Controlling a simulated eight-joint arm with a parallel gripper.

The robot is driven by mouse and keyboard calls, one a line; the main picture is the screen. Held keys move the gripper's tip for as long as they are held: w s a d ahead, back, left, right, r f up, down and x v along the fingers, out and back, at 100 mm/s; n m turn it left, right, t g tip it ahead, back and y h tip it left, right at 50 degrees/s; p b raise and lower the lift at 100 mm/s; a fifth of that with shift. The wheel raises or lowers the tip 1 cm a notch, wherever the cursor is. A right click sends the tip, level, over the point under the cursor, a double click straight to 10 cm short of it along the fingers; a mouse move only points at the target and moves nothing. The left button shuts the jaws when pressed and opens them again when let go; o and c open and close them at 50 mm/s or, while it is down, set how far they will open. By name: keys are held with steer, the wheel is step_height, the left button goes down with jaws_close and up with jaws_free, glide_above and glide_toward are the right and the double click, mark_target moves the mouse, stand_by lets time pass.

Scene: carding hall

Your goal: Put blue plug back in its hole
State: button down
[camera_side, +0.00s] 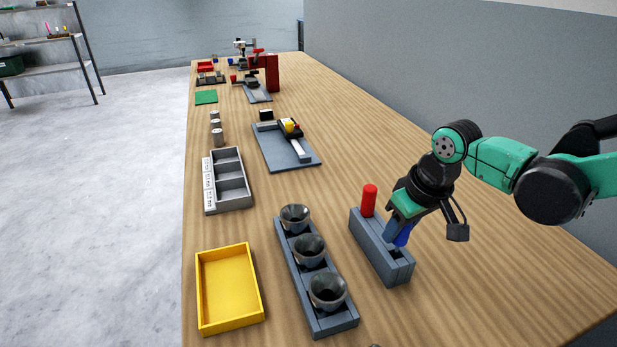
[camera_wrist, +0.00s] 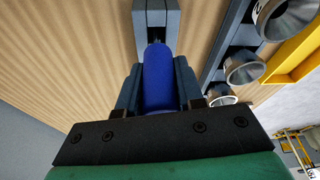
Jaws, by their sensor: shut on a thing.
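My gripper (camera_side: 397,234) is shut on the blue plug (camera_side: 405,236), above the near half of a blue-grey block (camera_side: 370,248). In the side view the plug looks tilted and is partly hidden by a finger. The wrist view shows the plug (camera_wrist: 158,78) between both fingers of my gripper (camera_wrist: 157,92), its far end at a dark opening in the block (camera_wrist: 171,22). I cannot tell whether its tip is inside the hole or just above it. A red plug (camera_side: 369,200) stands upright at the block's far end.
A rack with three dark funnels (camera_side: 309,250) stands just left of the block, with a yellow tray (camera_side: 229,288) beyond it. A grey compartment tray (camera_side: 228,180) and a slate board (camera_side: 286,151) lie farther back. The table right of the block is clear.

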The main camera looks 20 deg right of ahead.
steer(key=shift+f, duration=0.95)
steer(key=shift+f, duration=0.3)
steer(key=c, duration=0.6)
jaws_free()
steer(key=shift+o, duration=0.2)
steer(key=a+v, duration=0.1)
steer(key=v, duration=1.1)
steer(key=s+d+f+m+t, duration=0.2)
steer(key=s+d+f+t, duration=0.1)
steer(key=d, duration=0.6)
steer(key=shift+s+t+h, duration=0.3)
steer(key=shift+s+t, duration=0.2)
steer(key=shift+s, duration=0.2)
steer(key=shift+f, duration=0.1)
